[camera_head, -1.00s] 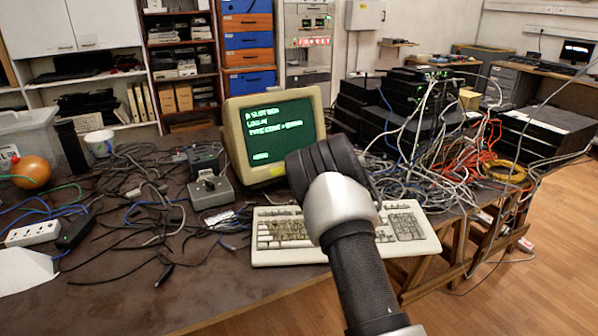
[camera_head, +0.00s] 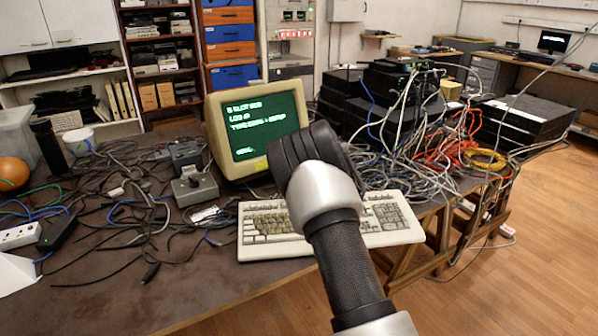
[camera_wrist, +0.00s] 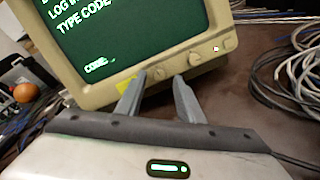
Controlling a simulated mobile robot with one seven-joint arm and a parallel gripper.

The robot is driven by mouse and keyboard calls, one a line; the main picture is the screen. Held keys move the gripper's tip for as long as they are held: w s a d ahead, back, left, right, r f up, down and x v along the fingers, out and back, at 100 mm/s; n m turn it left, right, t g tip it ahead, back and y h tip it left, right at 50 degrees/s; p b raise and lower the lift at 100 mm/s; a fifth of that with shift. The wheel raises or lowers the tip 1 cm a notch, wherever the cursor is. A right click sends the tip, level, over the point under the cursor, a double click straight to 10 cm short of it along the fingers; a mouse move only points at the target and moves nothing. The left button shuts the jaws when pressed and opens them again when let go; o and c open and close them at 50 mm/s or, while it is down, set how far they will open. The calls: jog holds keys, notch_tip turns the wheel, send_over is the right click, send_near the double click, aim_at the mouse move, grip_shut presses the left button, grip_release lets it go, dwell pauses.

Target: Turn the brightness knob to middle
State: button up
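The beige monitor (camera_head: 262,133) stands on the table with green text on its screen. I cannot read any label marking the brightness knob. In the head view, my wrist hides the fingers and the knobs.
A keyboard (camera_head: 385,215) lies in front of the monitor, below my arm. A grey switch box (camera_head: 195,189) and tangled black cables (camera_head: 120,205) are on the left. Stacked black devices (camera_head: 390,95) and many loose cables (camera_head: 425,150) crowd the right.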

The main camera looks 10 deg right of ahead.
jog(key=p+v, duration=0.2)
jog(key=v, duration=1.4)
jog(key=shift+w+d+r+m, duration=0.1)
jog(key=shift+d+r+m, duration=0.05)
jog(key=shift+r+m, duration=0.2)
jog(key=s+d+r+m+h, duration=0.2)
jog(key=d+r+m+h, duration=0.2)
jog(key=r+m, duration=0.4)
jog(key=s+r+m+g+h, duration=0.3)
jog(key=s+r+m, duration=0.2)
jog(key=s+m, duration=0.5)
jog(key=s+a+m+g+y, duration=0.1)
jog(key=s+a+m+g, duration=0.15)
jog(key=s+m, duration=0.45)
jog(key=s+a+m+g, duration=0.1)
jog(key=s+a+m, duration=0.25)
jog(key=s, duration=0.75)
jog(key=s+a+m+g+y, duration=0.15)
jog(key=s+a+m, duration=0.25)
jog(key=s, duration=0.6)
notch_tip(320, 180, up, 25)
jog(key=g+p, duration=0.1)
jog(key=p, duration=2.4)
jog(key=shift+d, duration=0.15)
